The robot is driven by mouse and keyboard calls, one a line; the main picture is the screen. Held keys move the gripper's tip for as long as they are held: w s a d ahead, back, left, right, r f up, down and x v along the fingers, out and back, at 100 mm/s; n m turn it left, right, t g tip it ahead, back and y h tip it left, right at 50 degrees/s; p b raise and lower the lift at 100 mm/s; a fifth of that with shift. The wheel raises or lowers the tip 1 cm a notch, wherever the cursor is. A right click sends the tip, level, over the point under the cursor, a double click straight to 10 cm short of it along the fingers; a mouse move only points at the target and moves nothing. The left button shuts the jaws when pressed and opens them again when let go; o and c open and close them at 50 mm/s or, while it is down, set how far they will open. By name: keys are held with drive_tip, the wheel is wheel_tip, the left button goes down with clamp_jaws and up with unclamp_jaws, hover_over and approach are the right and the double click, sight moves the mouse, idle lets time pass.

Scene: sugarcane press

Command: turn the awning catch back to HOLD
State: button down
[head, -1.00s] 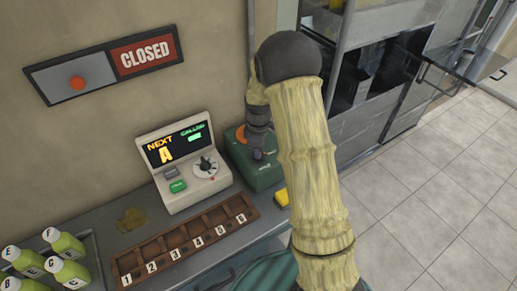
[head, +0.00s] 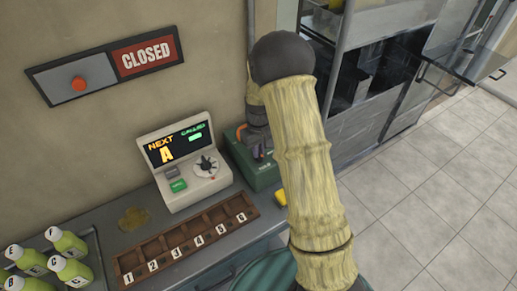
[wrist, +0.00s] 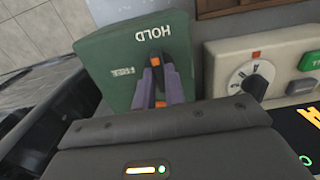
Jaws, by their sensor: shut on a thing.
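The awning catch is on a green box (head: 262,178) at the back of the counter, right of the number display. In the wrist view the green box (wrist: 115,65) carries an upside-down HOLD label near its upper edge. My gripper (wrist: 158,75) has its purple fingers closed around the orange-tipped catch lever (wrist: 156,61), whose end lies close to HOLD. Another small label on the box is too small to read. In the head view my arm hides much of the box; an orange part (head: 240,132) shows at its left edge.
The display unit (head: 185,160) with a dial stands close left of the box. In front lie a numbered wooden rack (head: 190,238) and a yellow item (head: 281,198). Green bottles (head: 68,241) stand at the left. The tiled floor at right is clear.

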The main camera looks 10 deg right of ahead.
idle(0.5)
drive_tip(key=c, duration=1.5)
unclamp_jaws()
drive_tip(key=shift+o, duration=0.2)
wheel_tip(320, 180, up, 18)
drive_tip(key=b, duration=0.1)
drive_tip(key=shift+f+b, duration=0.25)
drive_tip(key=shift+b, duration=0.05)
drive_tip(key=shift+s, duration=0.15)
drive_tip(key=s+f+m+t, duration=0.1)
drive_tip(key=s+f+m, duration=0.1)
drive_tip(key=s, duration=0.8)
drive_tip(key=s+f+m+t, duration=0.1)
drive_tip(key=s+f, duration=0.3)
drive_tip(key=s, duration=0.6)
drive_tip(key=shift+s+m+t, duration=0.3)
drive_tip(key=shift+s+m, duration=0.05)
drive_tip(key=shift+m, duration=0.05)
drive_tip(key=shift+f, duration=0.1)
